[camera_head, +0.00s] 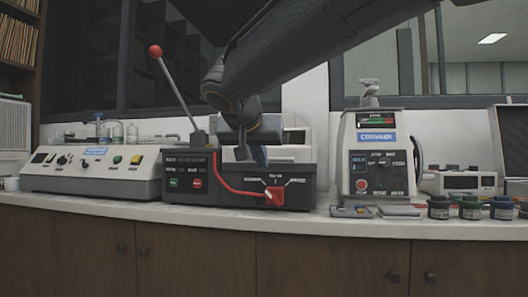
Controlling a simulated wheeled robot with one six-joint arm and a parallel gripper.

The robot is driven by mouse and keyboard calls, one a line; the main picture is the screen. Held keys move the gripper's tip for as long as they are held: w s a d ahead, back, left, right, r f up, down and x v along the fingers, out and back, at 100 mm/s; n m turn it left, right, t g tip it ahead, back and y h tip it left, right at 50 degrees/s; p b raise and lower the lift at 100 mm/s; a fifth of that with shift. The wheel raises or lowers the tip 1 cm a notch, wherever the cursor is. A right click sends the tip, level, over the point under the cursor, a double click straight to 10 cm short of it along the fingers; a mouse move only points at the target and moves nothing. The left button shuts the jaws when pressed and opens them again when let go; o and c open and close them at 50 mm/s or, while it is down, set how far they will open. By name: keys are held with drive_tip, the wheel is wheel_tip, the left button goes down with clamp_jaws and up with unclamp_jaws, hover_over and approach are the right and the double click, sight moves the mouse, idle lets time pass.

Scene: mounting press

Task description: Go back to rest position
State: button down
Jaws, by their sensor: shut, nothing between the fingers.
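My arm reaches in from the top right and bends down at the middle of the view. My gripper (259,156) points down, shut and empty, just above or in front of the dark mounting press (237,180). I cannot tell whether it touches the press. The press has a lever with a red ball knob (155,51) tilted up to the left. On its front are a green button, a red button, a red curved line and a red selector knob (274,196). My arm hides part of the window and the press's back.
A white machine (378,155) stands to the right, with small trays and several capped jars (471,207) beside it. A low grey unit (92,171) stands to the left. The white counter (330,228) has a narrow free strip in front, above brown cabinets (200,262).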

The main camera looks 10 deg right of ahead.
drive_tip(key=s+a+f+n+g+y, duration=0.15)
drive_tip(key=s+a+f, duration=0.25)
drive_tip(key=f, duration=0.4)
drive_tip(key=s+a+f+n+g+y, duration=0.1)
drive_tip(key=s+a+f+n+g, duration=0.2)
drive_tip(key=f, duration=0.5)
drive_tip(key=s+a+f+n+g+y, duration=0.1)
drive_tip(key=s+a+f+n+y, duration=0.1)
drive_tip(key=s+a+f, duration=0.45)
drive_tip(key=s+a+f+n+g+y, duration=0.15)
drive_tip(key=s+f+n+g, duration=0.4)
drive_tip(key=s+f, duration=1.35)
drive_tip(key=d+r+m+p, duration=0.3)
drive_tip(key=d+r+p, duration=0.7)
drive_tip(key=r+p, duration=0.3)
drive_tip(key=s+d+r+m+h+p, duration=0.1)
drive_tip(key=d+r+m+p, duration=0.3)
drive_tip(key=d+r+p, duration=0.7)
wheel_tip(320, 180, up, 3)
drive_tip(key=p, duration=0.6)
drive_tip(key=shift+r+p, duration=0.2)
drive_tip(key=shift+p, duration=0.2)
